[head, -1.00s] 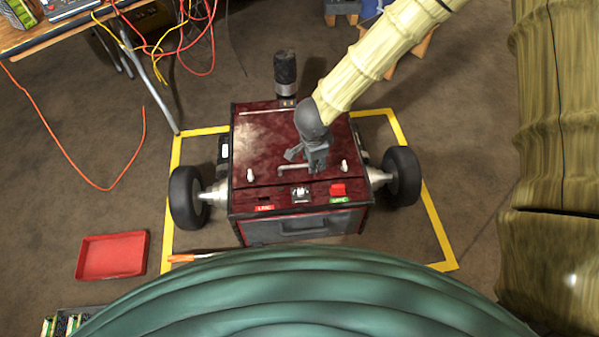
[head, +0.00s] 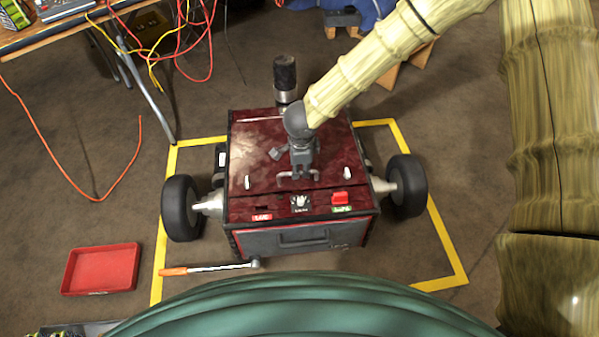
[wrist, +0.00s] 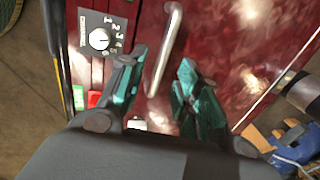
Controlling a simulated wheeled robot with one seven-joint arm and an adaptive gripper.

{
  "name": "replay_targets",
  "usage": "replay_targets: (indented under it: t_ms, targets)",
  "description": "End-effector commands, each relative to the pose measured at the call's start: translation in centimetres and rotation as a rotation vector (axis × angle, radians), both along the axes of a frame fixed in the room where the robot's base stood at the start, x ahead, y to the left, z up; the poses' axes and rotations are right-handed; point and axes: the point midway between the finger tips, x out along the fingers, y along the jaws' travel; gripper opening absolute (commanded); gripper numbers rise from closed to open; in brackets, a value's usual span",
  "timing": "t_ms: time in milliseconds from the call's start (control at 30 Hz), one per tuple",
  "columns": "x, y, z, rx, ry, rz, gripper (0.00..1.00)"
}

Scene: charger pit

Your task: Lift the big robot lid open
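The big robot (head: 300,240) is a dark red box on wheels. Its red lid (head: 255,140) looks closed and flat on top. A grey bar handle (head: 284,177) stands near the lid's front edge; it also shows in the wrist view (wrist: 168,45). My gripper (head: 302,172) is over the handle, pointing down at it. In the wrist view my gripper (wrist: 164,65) is open, with the handle lying between its teal-tipped fingers. I see no clear contact between fingers and handle. My gripper hides part of the handle in the head view.
The front panel has a numbered dial (wrist: 99,39) and a red switch (head: 341,198). A black cylinder (head: 286,78) rises behind the lid. Wheels (head: 181,208) stick out at both sides. A red tray (head: 101,269) and an orange-handled tool (head: 205,268) lie on the floor.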

Motion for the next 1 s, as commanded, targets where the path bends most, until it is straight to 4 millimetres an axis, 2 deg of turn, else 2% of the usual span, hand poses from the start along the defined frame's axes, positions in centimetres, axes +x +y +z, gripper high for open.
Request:
replay_targets:
  t_ms: [33,200,600,800,1000]
  targets:
    - [0.1,0.0,-0.8,0.000,-0.001,0.000,0.34]
    - [0.4,0.1,-2.2,0.000,0.000,0.000,0.34]
    - [0.4,0.1,-2.5,0.000,-0.001,0.000,0.34]
    - [0.4,0.1,-2.5,0.000,-0.001,0.000,0.00]
    - [0.4,0.0,-2.5,0.000,-0.001,0.000,0.00]
